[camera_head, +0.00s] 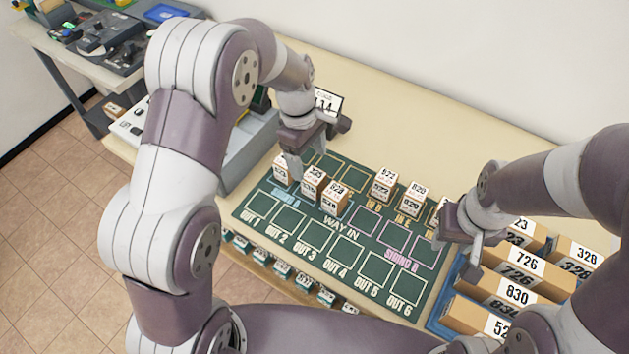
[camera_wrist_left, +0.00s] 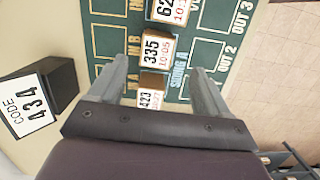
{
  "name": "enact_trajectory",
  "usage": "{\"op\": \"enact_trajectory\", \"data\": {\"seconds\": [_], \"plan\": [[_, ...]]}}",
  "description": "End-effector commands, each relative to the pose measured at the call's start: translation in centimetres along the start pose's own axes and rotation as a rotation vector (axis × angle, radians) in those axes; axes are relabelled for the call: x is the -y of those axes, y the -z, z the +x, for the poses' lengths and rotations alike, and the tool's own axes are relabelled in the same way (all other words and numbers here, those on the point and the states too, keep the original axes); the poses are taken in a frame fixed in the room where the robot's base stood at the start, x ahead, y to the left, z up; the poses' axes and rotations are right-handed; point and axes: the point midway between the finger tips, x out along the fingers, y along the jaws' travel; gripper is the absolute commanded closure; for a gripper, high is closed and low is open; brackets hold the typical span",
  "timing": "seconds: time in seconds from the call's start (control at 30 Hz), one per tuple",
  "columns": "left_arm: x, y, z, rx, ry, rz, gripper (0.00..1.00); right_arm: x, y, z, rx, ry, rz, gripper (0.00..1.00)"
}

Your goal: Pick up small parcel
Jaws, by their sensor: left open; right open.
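Several small tan parcels with white number labels stand on the green mat (camera_head: 318,262). In the left wrist view, parcel 335 (camera_wrist_left: 153,48) lies ahead of my left gripper (camera_wrist_left: 160,76). Parcel 423 (camera_wrist_left: 151,99) stands between the open fingers, nearer the palm, and I cannot tell whether they touch it. Another parcel (camera_wrist_left: 168,10) is at the top edge, partly cut off. In the head view my left gripper (camera_head: 294,166) is over the left row of parcels, beside a middle parcel (camera_head: 312,187). My right gripper (camera_head: 459,240) is open and empty at the mat's right edge.
A second group of parcels (camera_head: 411,202) stands right of the left row. A blue tray (camera_head: 438,318) with large numbered boxes (camera_head: 514,291) is at the right. The OUT squares are clear.

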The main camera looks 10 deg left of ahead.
Motion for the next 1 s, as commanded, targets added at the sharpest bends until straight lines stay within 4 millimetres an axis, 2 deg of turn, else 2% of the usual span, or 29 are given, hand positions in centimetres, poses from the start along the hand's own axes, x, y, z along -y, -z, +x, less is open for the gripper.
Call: {"op": "enact_trajectory", "data": {"seconds": [0.1,0.27,0.43,0.53,0.7,0.73,0.77,0.9,1.0], "plan": [[0.0,0.0,1.9,0.001,0.001,0.0,0.22,0.0,0.1,-0.2,-0.001,0.0,0.0,0.57],[0.1,-0.2,3.9,0.001,0.003,0.002,0.22,0.0,0.1,-0.7,-0.001,0.0,0.0,0.57],[0.0,-0.3,7.0,0.001,0.001,0.001,0.22,0.0,0.2,-1.1,-0.001,0.0,0.0,0.57],[0.0,-0.3,7.8,-0.001,0.0,0.002,0.22,0.0,0.2,-1.1,-0.001,0.0,0.0,0.57],[0.0,-0.3,7.8,-0.001,-0.001,0.003,0.22,0.0,0.2,-1.0,-0.001,0.0,0.0,0.57],[0.0,-0.3,7.8,-0.001,-0.001,0.003,0.26,0.0,0.2,-1.0,-0.001,0.0,0.0,0.57],[0.0,-0.3,7.8,-0.001,-0.001,0.002,0.35,0.0,0.2,-1.0,-0.001,0.0,0.0,0.57],[0.0,-0.3,7.8,-0.001,-0.001,0.002,0.81,0.0,0.2,-1.0,-0.001,0.0,0.0,0.57],[0.0,-0.3,7.8,-0.001,-0.002,0.002,0.81,0.0,0.2,-1.0,-0.001,0.0,0.0,0.57]]}}
